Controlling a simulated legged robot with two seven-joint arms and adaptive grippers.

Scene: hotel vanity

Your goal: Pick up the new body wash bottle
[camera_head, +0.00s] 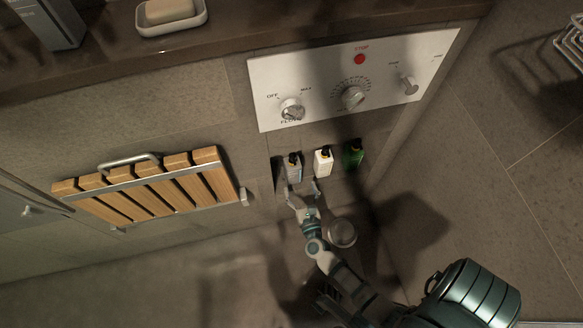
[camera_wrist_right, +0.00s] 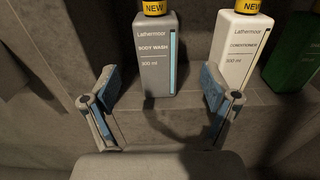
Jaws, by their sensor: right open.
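The grey body wash bottle (camera_wrist_right: 155,60) stands upright on a ledge, with a yellow NEW tag at its neck. It also shows in the head view (camera_head: 292,168) as the leftmost of three bottles, with a dark pump top. My right gripper (camera_wrist_right: 160,108) is open and empty, its two fingers apart in front of the bottle and below its middle. In the head view my right gripper (camera_head: 303,190) is just below the bottle. The bottle's top is cut off in the wrist view. My left gripper is not in view.
A white conditioner bottle (camera_wrist_right: 240,50) stands right of the body wash, and a green bottle (camera_head: 353,156) right of that. A control panel (camera_head: 330,85) is above the niche. A slatted wooden seat (camera_head: 150,192) is at left. A round metal object (camera_head: 342,233) lies below.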

